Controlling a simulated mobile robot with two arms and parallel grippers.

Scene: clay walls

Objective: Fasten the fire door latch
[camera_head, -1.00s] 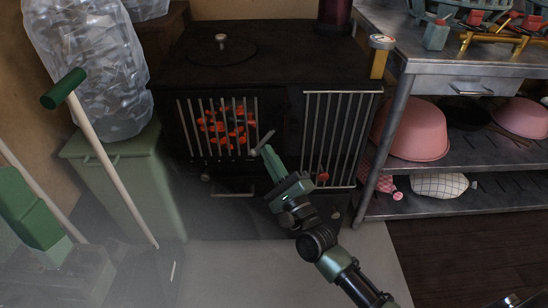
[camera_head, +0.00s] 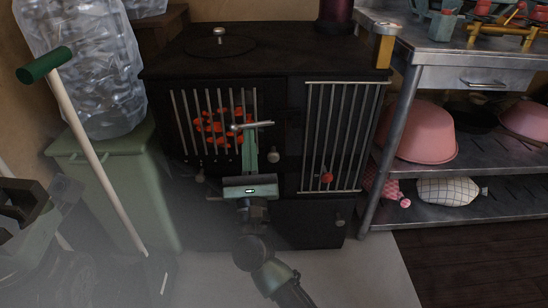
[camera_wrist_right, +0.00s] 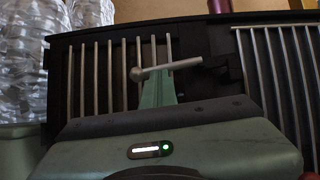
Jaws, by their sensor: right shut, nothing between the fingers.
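The fire door (camera_head: 181,125) is a dark panel with upright metal bars on the left of a black stove, with glowing red coals behind it. Its latch (camera_head: 262,124) is a thin metal lever with a round knob at its left end. The lever lies nearly level, its free end pointing right. It also shows in the right wrist view (camera_wrist_right: 184,66), where its right end is by a dark bracket. My right gripper (camera_head: 249,139) is shut and empty, its green fingers pointing up at the lever from below. Whether they touch it is unclear.
A second barred door (camera_head: 335,135) is to the right. A metal shelf table (camera_head: 440,80) with pink tubs stands further right. A green bin (camera_head: 105,170) with a bagged bundle and a green-handled pole (camera_head: 95,150) stand at the left. Grey floor is clear in front.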

